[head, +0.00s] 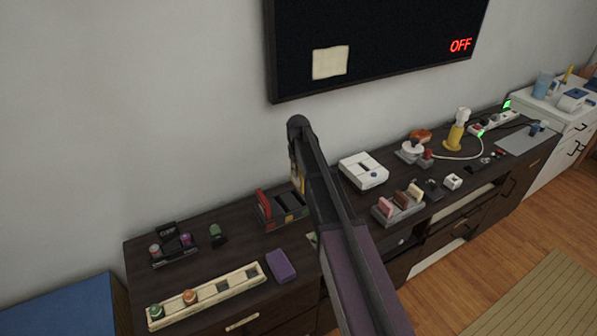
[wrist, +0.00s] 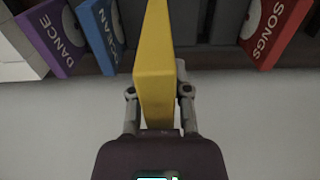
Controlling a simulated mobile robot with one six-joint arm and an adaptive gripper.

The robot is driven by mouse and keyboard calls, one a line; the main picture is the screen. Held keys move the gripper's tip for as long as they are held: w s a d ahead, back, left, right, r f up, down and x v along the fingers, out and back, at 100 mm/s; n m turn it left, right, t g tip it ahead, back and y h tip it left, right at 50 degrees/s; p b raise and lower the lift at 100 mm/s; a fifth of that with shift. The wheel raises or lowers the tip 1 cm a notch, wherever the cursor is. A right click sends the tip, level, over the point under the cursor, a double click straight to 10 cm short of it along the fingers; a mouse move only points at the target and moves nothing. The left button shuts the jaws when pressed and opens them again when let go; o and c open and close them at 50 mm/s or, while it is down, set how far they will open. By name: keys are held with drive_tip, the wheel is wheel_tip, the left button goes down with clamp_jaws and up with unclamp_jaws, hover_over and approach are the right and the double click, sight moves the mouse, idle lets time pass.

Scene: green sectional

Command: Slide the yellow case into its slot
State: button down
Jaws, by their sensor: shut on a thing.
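The yellow case (wrist: 154,85) stands between the two fingers of my gripper (wrist: 158,93), which is shut on it, in the wrist view. Its far end reaches the top of that view, by the dark rack (wrist: 228,22). I cannot tell whether it is inside a slot. A red case marked SONGS (wrist: 273,32) stands to its right; a blue case (wrist: 101,35) and a purple case marked DANCE (wrist: 49,37) stand to its left. In the head view the rack (head: 290,219) holds the red case (head: 263,203) at its left; my arm hides its right part. A sliver of yellow case (head: 300,181) shows beside my arm.
The dark cabinet (head: 210,262) also bears a cream tray (head: 208,297), a purple block (head: 281,266), a white box (head: 363,171) and a grey holder with several upright pieces (head: 383,212). A wall screen (head: 375,45) hangs above.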

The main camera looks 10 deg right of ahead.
idle(0.6)
drive_tip(key=s+a+r+p, duration=0.1)
drive_tip(key=s+a, duration=0.1)
drive_tip(key=a, duration=0.5)
drive_tip(key=shift+r, duration=0.3)
drive_tip(key=shift+s+f, duration=0.1)
drive_tip(key=shift+f, duration=0.1)
drive_tip(key=shift+f+b, duration=2.65)
drive_tip(key=shift+f, duration=0.05)
drive_tip(key=shift+f+b, duration=2.85)
drive_tip(key=shift+f, duration=0.05)
idle(0.4)
drive_tip(key=shift+c, duration=2.4)
unclamp_jaws()
drive_tip(key=shift+r, duration=0.1)
